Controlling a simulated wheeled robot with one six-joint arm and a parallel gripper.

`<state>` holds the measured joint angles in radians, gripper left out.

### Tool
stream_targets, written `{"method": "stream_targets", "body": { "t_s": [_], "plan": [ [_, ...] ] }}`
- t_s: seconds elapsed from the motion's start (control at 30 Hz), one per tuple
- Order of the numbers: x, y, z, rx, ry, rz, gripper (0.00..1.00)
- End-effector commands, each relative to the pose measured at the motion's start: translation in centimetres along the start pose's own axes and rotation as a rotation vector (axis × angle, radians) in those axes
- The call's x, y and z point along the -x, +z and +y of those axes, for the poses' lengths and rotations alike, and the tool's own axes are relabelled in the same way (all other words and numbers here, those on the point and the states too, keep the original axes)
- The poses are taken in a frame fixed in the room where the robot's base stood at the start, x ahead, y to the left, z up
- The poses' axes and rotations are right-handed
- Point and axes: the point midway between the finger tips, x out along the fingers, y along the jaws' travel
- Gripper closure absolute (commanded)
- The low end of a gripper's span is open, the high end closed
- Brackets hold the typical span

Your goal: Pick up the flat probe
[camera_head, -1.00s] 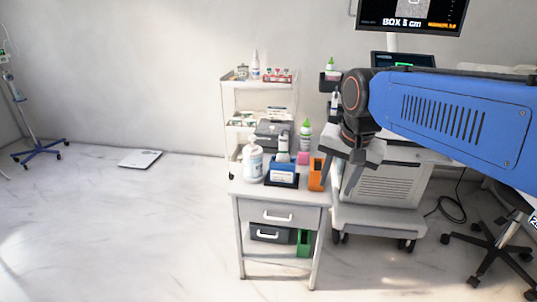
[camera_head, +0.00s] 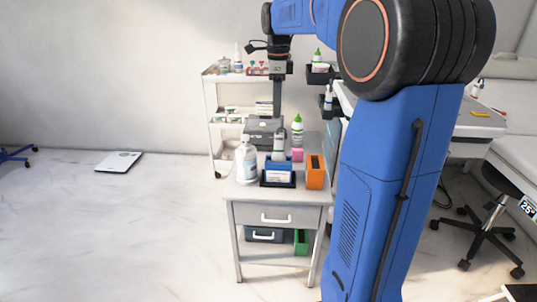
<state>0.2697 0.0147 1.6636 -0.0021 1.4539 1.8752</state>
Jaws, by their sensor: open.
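A small grey-and-white upright piece, which looks like the flat probe (camera_head: 279,146), stands in a blue holder (camera_head: 278,166) on the grey drawer cart. Its lower part is hidden by the holder. My gripper (camera_head: 277,110) points down above and apart from it, further back or higher; the exact depth is hard to judge. The fingers show nearly edge-on as one dark strip, and nothing shows held in them.
On the cart (camera_head: 240,194), a white bottle (camera_head: 246,160) stands left of the holder and an orange box (camera_head: 315,171) right. A green-capped bottle (camera_head: 297,131) and a grey case (camera_head: 264,128) are behind. A white shelf trolley (camera_head: 212,110) stands at the back.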

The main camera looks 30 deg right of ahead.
Motion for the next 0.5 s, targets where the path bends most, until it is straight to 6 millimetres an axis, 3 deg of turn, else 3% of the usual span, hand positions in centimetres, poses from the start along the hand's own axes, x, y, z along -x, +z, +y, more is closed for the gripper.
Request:
{"method": "stream_targets", "body": {
  "t_s": [0.17, 0.5],
  "plan": [
    [-1.3, -0.1, -0.4, -0.024, 0.005, 0.002, 0.59],
    [-7.2, -0.1, -0.2, -0.022, 0.006, 0.002, 0.59]
  ]
}}
